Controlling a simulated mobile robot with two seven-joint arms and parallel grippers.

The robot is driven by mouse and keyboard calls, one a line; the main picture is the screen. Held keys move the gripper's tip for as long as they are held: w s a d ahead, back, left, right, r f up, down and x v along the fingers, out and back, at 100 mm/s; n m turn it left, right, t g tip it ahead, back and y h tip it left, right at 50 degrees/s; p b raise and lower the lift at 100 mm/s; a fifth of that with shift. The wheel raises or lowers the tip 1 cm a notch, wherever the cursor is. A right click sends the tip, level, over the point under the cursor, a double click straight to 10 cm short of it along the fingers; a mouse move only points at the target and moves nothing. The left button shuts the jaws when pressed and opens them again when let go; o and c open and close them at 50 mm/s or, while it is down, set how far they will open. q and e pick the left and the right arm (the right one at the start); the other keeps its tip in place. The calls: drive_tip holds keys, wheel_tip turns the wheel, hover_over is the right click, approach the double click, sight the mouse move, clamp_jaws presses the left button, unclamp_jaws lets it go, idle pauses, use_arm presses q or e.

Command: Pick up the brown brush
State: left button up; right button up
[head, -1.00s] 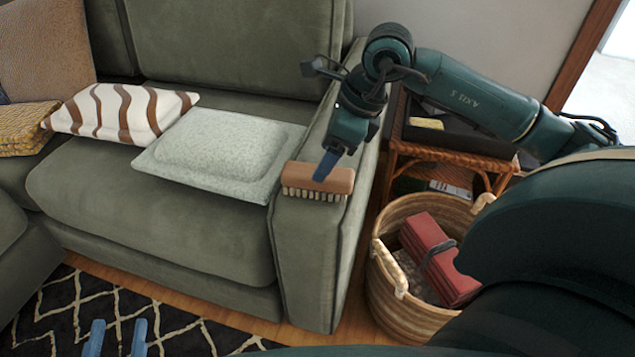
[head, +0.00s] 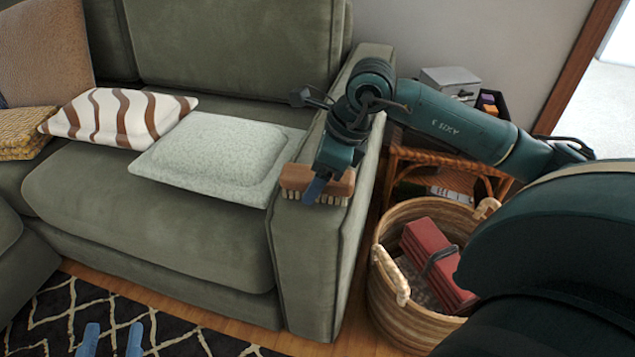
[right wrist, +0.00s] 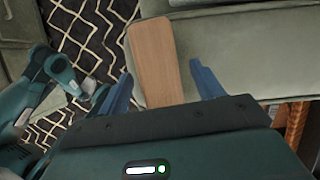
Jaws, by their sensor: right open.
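The brown brush (head: 298,180) lies bristles down on the front of the green sofa's armrest (head: 304,250). My right gripper (head: 318,190) is over the brush in the head view and hides part of its right half. In the right wrist view the brush's wooden back (right wrist: 154,62) shows between the two blue fingers of the right gripper (right wrist: 160,88), with a gap to each finger. The fingers are apart and not closed on it. My left gripper (head: 110,340) is at the bottom left over the rug, its two blue fingers apart and nothing between them.
A pale green cushion (head: 205,160) and a striped pillow (head: 115,118) lie on the sofa seat. Right of the armrest stand a wicker basket (head: 385,285) holding a red case (head: 435,262) and a wicker side table (head: 440,160) with boxes.

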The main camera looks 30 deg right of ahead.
drive_tip(key=shift+f, duration=0.15)
drive_tip(key=shift+c, duration=0.3)
drive_tip(key=c, duration=1)
